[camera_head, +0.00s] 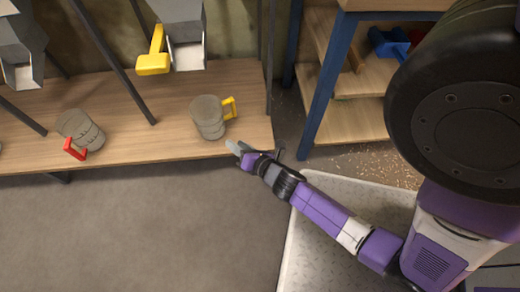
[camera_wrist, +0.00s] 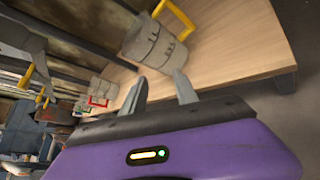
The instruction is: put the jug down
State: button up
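A grey jug with a yellow handle (camera_head: 208,118) stands on the wooden bench (camera_head: 180,147), near its right end. It also shows in the wrist view (camera_wrist: 155,45), beyond my fingertips. A second grey jug with a red handle (camera_head: 80,128) stands further left on the bench, and appears smaller in the wrist view (camera_wrist: 101,92). My gripper (camera_head: 236,148) is at the bench's front edge, just below and right of the yellow-handled jug. In the wrist view its two fingers (camera_wrist: 160,92) are apart with nothing between them.
Grey chutes hang above the bench, one with a yellow lever (camera_head: 154,56). Dark slanted posts (camera_head: 115,62) stand between the bench places. A blue-framed shelf (camera_head: 330,80) with a blue object (camera_head: 389,43) is at right. The floor (camera_head: 140,225) in front is clear.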

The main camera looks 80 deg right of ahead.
jog(key=s+a+r+m+t+y, duration=0.1)
jog(key=s+a+r+m+y, duration=0.1)
jog(key=s+a+r+m, duration=0.45)
jog(key=s+a+r+m+t+y, duration=0.15)
jog(key=a+r+m, duration=0.25)
jog(key=a, duration=0.5)
jog(key=s+a+r+m+y, duration=0.2)
jog(key=a+r+m, duration=0.1)
jog(key=r+m, duration=0.2)
jog(key=s+a+r+m+t+y, duration=0.1)
jog(key=s+a+r+m+y, duration=0.1)
jog(key=r+m, duration=0.3)
notch_tip(320, 180, up, 4)
jog(key=shift+s+a+r, duration=0.1)
jog(key=shift+s+a, duration=0.4)
jog(key=shift+s, duration=0.05)
notch_tip(320, 180, up, 32)
jog(key=p, duration=3.2)
